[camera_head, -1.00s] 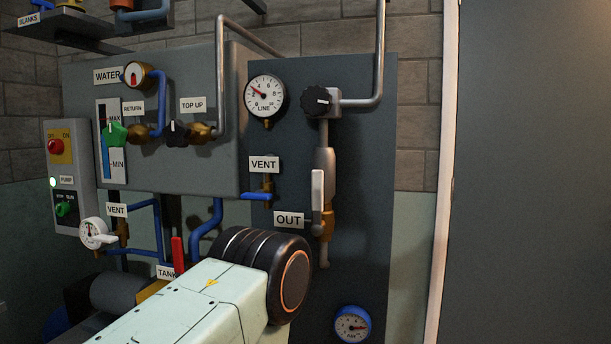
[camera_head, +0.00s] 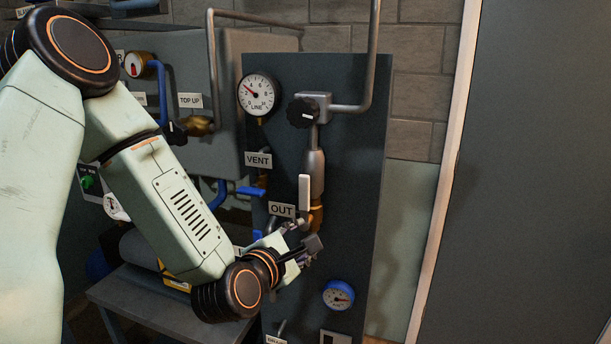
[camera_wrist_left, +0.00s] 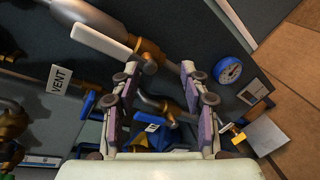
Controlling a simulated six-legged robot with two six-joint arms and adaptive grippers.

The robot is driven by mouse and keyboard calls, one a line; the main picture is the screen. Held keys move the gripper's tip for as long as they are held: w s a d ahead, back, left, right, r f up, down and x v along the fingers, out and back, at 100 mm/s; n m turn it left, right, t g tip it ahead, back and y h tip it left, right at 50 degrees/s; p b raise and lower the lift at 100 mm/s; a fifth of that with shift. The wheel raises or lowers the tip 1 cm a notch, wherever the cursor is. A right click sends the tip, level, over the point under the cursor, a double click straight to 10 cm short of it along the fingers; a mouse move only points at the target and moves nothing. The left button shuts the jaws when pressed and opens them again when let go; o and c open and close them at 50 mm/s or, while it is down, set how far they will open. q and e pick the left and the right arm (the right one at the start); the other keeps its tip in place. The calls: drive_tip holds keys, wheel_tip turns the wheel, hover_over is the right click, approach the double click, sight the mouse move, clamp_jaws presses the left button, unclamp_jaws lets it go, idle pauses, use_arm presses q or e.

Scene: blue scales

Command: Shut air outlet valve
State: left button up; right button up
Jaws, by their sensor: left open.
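The air outlet valve is a brass valve (camera_head: 317,214) beside the OUT label (camera_head: 281,210) on the dark panel. Its pale lever handle (camera_head: 304,192) points up, in line with the vertical pipe. In the left wrist view the lever (camera_wrist_left: 100,40) runs from upper left to the brass body (camera_wrist_left: 150,58). My left gripper (camera_head: 303,238) is open and empty, just below the valve. It also shows in the left wrist view (camera_wrist_left: 158,70), with its left fingertip overlapping the brass body; I cannot tell whether they touch. My right gripper is not in view.
The VENT valve's blue handle (camera_head: 251,191) is left of the lever. A round black knob (camera_head: 302,113) and the LINE gauge (camera_head: 257,95) are above. A blue gauge (camera_head: 338,295) sits lower right of my gripper. A grey table (camera_head: 150,300) stands below my arm.

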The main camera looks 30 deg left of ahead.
sight(303, 189)
use_arm(q)
drive_tip(key=shift+w+a+r+n+t+y, duration=1.1)
drive_tip(key=shift+r+n, duration=2.25)
drive_tip(key=shift+n, duration=2.35)
drive_tip(key=x, duration=0.2)
drive_tip(key=a+p+x, duration=0.1)
drive_tip(key=x, duration=0.2)
drive_tip(key=shift+w+a+f, duration=0.15)
drive_tip(key=shift+w, duration=0.55)
drive_tip(key=shift+a, duration=0.1)
drive_tip(key=shift+c, duration=0.2)
clamp_jaws()
